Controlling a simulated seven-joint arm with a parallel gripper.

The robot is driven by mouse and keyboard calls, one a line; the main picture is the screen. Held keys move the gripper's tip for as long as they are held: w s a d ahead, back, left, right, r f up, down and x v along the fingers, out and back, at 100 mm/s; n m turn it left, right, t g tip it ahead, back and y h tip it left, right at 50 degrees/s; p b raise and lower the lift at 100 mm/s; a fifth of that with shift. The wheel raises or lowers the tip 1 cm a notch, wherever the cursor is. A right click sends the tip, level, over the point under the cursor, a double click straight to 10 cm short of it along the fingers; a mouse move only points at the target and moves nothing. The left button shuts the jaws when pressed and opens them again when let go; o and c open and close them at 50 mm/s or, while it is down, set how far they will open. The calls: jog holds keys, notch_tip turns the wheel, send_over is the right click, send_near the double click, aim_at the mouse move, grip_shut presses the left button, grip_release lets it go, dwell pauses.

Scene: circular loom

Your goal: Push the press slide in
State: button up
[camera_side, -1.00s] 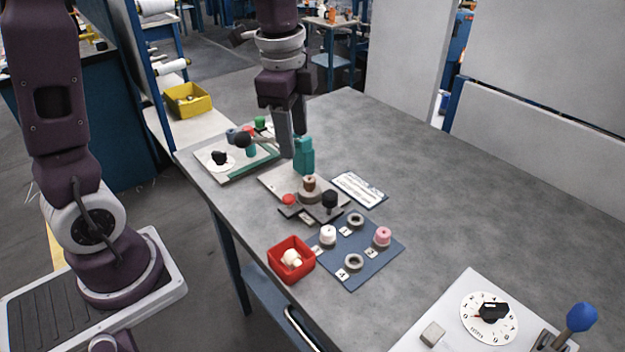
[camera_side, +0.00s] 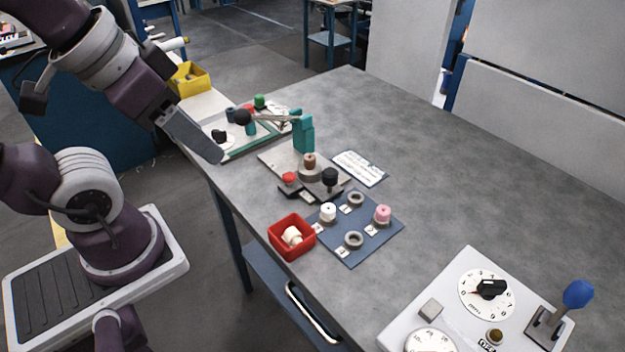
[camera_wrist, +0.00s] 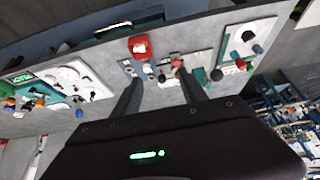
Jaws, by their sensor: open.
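The press has a teal post (camera_side: 303,133), a lever arm with a black ball (camera_side: 243,117), and a light base plate (camera_side: 280,160). At its front, a dark slide (camera_side: 312,192) carries a black knob (camera_side: 330,177), with a red button (camera_side: 289,178) beside it. A brown-topped piece in a grey ring (camera_side: 310,168) sits behind the knob, below the post. My gripper (camera_side: 218,158) is in the air left of the press, by the table's left edge, touching nothing. In the wrist view my gripper (camera_wrist: 160,92) has its two fingers apart and empty, with the press beyond them.
A tray with a lever-side dial and cylinders (camera_side: 235,150) lies behind the press. A red bin (camera_side: 291,238) and blue mat (camera_side: 355,250) with rings and spools lie in front. A label card (camera_side: 360,168) is right of the press. A control panel (camera_side: 455,285) stands front right. The right tabletop is clear.

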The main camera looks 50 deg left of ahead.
jog(key=w+g, duration=0.1)
jog(key=w, duration=0.4)
jog(key=m+g, duration=0.3)
jog(key=g, duration=0.1)
send_over(331, 171)
jog(key=f, duration=0.9)
jog(key=shift+s+a, duration=0.1)
jog(key=shift+s, duration=0.25)
jog(key=shift+g, duration=0.3)
jog(key=f, duration=0.7)
jog(key=shift+w, duration=0.25)
jog(key=shift+f, duration=0.5)
grip_shut()
